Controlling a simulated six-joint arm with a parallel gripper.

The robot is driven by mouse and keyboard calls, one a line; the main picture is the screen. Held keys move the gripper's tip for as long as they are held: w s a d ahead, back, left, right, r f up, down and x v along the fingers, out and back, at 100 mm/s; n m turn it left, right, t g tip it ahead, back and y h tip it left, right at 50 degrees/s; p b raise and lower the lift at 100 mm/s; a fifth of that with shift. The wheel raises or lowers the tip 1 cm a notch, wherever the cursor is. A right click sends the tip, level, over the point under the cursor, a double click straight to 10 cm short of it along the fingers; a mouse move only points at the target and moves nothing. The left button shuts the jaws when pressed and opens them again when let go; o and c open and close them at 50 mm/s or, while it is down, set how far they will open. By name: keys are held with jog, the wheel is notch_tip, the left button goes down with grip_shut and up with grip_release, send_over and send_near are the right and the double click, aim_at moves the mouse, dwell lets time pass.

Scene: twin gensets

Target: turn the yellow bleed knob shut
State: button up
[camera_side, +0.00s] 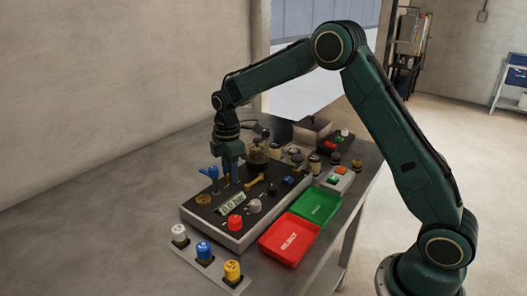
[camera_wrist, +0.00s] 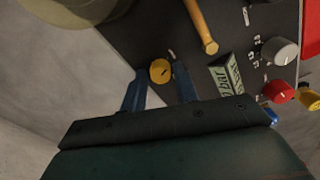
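The yellow bleed knob (camera_wrist: 160,70) is a small round knob near the edge of the dark panel. In the wrist view it appears between my fingertips, with a small gap on each side. In the side view a brass-yellow knob (camera_side: 204,200) at the panel's left end looks like the same one. My gripper (camera_wrist: 160,72) has two blue fingers spread apart and holds nothing. In the side view my gripper (camera_side: 226,180) points down over the panel's left part, seemingly above and behind the knob. I cannot tell its exact height.
A yellow lever (camera_wrist: 203,28) and a pressure display (camera_wrist: 225,75) are close by on the panel. Grey (camera_side: 254,206) and red (camera_side: 235,223) knobs stand near the panel's front. Red (camera_side: 290,240) and green (camera_side: 316,206) trays lie to the right. The table's left part is clear.

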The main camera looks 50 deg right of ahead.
jog(key=shift+o, duration=1.3)
notch_tip(320, 180, up, 14)
jog(key=shift+f, duration=0.1)
